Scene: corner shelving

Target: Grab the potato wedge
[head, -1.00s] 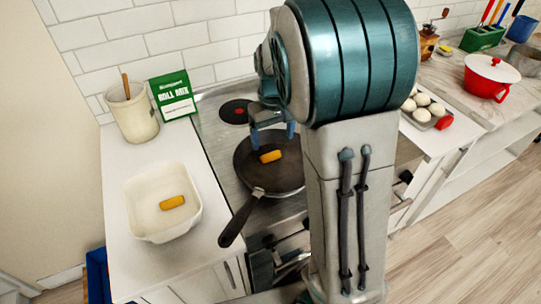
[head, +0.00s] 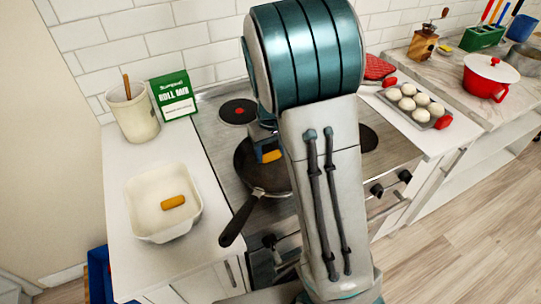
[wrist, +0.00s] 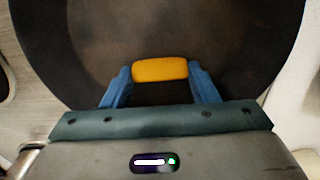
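The potato wedge (head: 271,156) is a short yellow-orange piece lying in the dark frying pan (head: 246,181) on the stove. In the wrist view the wedge (wrist: 160,69) lies crosswise between the two blue fingertips of my gripper (wrist: 160,75), one at each end. The fingers are spread about as wide as the wedge is long; any contact is too close to judge. In the head view my gripper (head: 267,143) is over the pan, partly hidden by my arm. A second, similar yellow piece (head: 173,202) lies in the white baking dish (head: 150,229) on the left counter.
The pan's handle (head: 238,222) points toward the front left. A crock (head: 133,112) and a green roll mix box (head: 174,95) stand behind the dish. Right of the stove are a tray of rolls (head: 436,121) and a red pot (head: 487,80).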

